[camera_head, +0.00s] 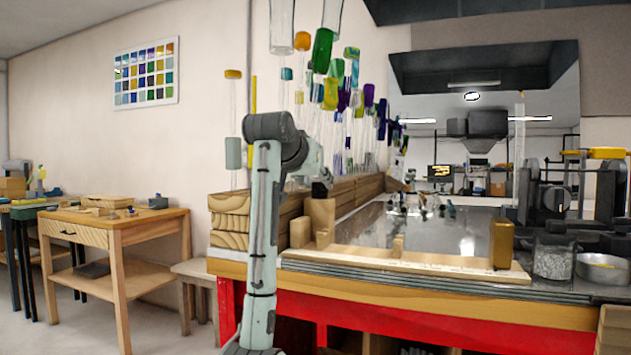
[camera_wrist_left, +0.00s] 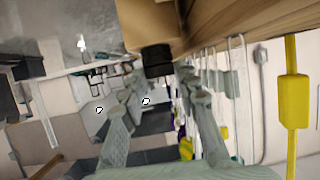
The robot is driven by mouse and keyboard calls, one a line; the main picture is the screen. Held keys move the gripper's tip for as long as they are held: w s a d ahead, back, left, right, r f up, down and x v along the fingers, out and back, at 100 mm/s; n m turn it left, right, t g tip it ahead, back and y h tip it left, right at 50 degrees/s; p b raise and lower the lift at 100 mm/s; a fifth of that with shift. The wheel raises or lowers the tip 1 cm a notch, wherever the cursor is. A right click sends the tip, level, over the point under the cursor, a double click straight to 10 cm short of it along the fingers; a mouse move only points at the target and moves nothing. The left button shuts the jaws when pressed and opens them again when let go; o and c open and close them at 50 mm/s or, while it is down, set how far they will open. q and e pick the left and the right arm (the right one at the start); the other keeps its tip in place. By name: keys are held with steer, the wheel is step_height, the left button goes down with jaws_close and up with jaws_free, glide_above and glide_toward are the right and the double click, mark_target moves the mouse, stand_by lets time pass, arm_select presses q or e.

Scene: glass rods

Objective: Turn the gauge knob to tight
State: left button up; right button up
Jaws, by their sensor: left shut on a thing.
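The gauge is a wooden block (camera_head: 319,214) on the near left of the bench; its wood fills the top of the left wrist view (camera_wrist_left: 148,22). A short black ribbed knob (camera_wrist_left: 157,62) sticks out from it. My left gripper (camera_wrist_left: 160,76) has a fingertip on either side of the knob and is shut on it. In the head view my left gripper (camera_head: 319,184) is small and dark just above the block, and the knob there cannot be told apart from it. Any mark for tight is not readable. My right gripper is not in view.
Stacked timber (camera_head: 230,220) stands left of the block, with hanging glass rods (camera_head: 323,50) above and behind. A long wooden strip (camera_head: 420,263) runs along the bench front to an amber block (camera_head: 502,245). A glass jar (camera_head: 553,260) and metal bowl (camera_head: 606,270) stand right. The shiny bench middle is mostly clear.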

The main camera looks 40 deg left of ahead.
arm_select(q)
steer(key=n+g+y, duration=0.1)
steer(key=n+y, duration=0.1)
steer(key=d+n+g+y, duration=0.1)
steer(key=n+g+y, duration=0.1)
steer(key=n, duration=0.1)
steer(key=w+n+g+y, duration=0.1)
steer(key=n+g+y, duration=0.1)
steer(key=y, duration=0.1)
steer(key=shift+d, duration=0.3)
steer(key=n+g+y, duration=0.1)
steer(key=n+g, duration=0.1)
steer(key=w+n+g+y, duration=0.1)
steer(key=n+g, duration=0.1)
steer(key=n, duration=0.1)
steer(key=shift+d+r+g, duration=0.1)
steer(key=shift+d+g, duration=0.05)
steer(key=shift+g, duration=0.25)
steer(key=shift+w+n+g+y, duration=0.15)
steer(key=shift+n+g, duration=0.5)
steer(key=shift+g, duration=0.1)
steer(key=shift+w+n+g+y, duration=0.1)
steer(key=shift+n+g+y, duration=0.05)
steer(key=shift+n+g, duration=0.55)
steer(key=shift+w+n+g, duration=0.1)
steer(key=shift+n+g, duration=0.55)
steer(key=shift+g, duration=0.2)
steer(key=o, duration=0.9)
steer(key=shift+c, duration=0.2)
